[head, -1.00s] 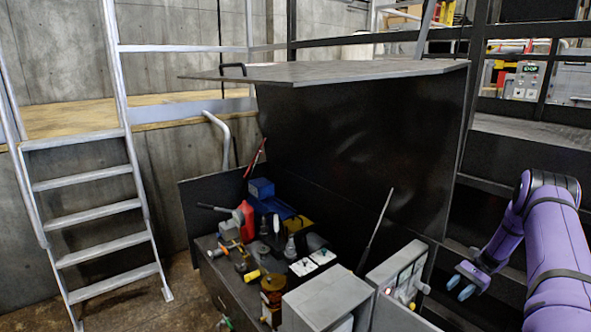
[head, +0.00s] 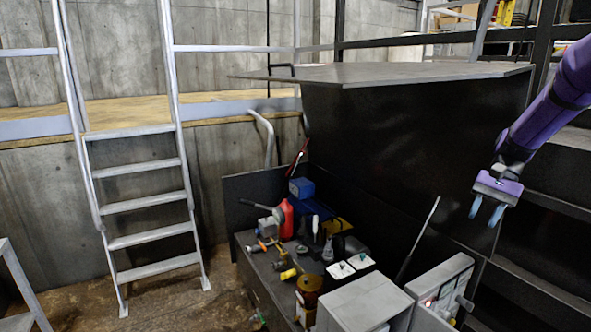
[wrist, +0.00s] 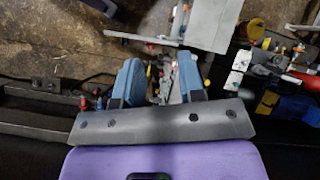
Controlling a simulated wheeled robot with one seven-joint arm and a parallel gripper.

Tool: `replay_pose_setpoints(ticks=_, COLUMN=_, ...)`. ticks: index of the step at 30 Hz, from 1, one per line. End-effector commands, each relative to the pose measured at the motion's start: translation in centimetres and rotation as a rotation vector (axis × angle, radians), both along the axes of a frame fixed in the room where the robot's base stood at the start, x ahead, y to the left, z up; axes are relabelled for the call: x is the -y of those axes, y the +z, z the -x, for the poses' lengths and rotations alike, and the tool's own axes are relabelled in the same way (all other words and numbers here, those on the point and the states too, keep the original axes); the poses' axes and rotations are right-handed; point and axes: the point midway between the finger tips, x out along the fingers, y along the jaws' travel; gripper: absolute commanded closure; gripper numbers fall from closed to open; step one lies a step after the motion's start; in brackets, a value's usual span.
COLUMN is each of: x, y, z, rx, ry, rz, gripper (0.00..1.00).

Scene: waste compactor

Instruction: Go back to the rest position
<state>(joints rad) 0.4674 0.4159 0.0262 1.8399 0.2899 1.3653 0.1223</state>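My gripper (head: 486,211) hangs from my purple arm at the right of the head view, with its two blue fingertips pointing down. It is in front of the right end of the large black compactor body (head: 410,130), above the grey control box (head: 445,290). In the wrist view my gripper (wrist: 159,72) shows two blue fingers apart with a gap between them. The gripper is open and I see nothing held in it. Whether the fingers are clear of the black panel in depth is hard to tell.
A dark bench (head: 270,285) holds a red container (head: 285,218), a blue box (head: 302,188) and several tools. A grey box (head: 358,300) stands in front. A metal ladder (head: 150,205) stands at the left, with bare floor (head: 165,300) around its feet.

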Motion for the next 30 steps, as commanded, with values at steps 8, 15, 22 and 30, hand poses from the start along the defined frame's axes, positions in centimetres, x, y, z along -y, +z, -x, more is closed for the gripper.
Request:
replay_pose_setpoints(ticks=8, x=-5.4, y=6.5, z=4.2, rx=0.160, ry=0.129, rz=0.131, gripper=0.64)
replay_pose_setpoints(ticks=15, x=-9.4, y=10.4, z=8.8, rx=0.303, ry=0.238, rz=0.232, gripper=0.64)
replay_pose_setpoints(ticks=22, x=-12.5, y=13.0, z=13.7, rx=0.449, ry=0.338, rz=0.319, gripper=0.64)
replay_pose_setpoints(ticks=30, x=-15.1, y=14.3, z=19.7, rx=0.627, ry=0.450, rz=0.408, gripper=0.64)
